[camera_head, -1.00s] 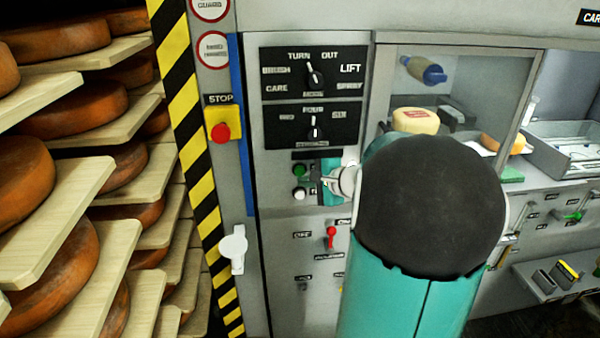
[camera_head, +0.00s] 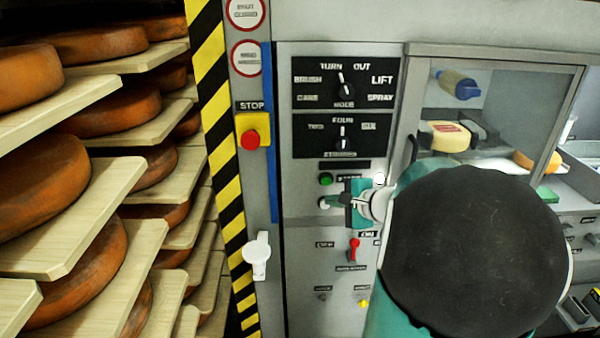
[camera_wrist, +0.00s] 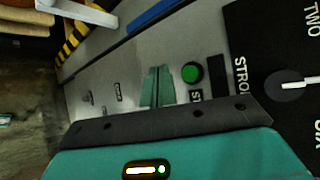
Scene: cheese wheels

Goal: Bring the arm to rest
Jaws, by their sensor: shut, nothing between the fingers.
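My gripper (camera_head: 350,204) is in front of the control panel (camera_head: 304,222), just below the green button (camera_head: 326,179). In the wrist view the closed fingers (camera_wrist: 158,86) show beside the green button (camera_wrist: 192,73). I cannot tell whether they touch the panel. My arm, with a large black joint cap and teal link, fills the lower right of the head view.
Two dial plates (camera_head: 344,81) sit above, and a red switch (camera_head: 354,249) below. A yellow stop box (camera_head: 253,131) and a white handle (camera_head: 257,256) are left of the panel. Shelves of cheese wheels (camera_head: 105,108) stand at left. A glazed cabinet (camera_head: 490,62) is at right.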

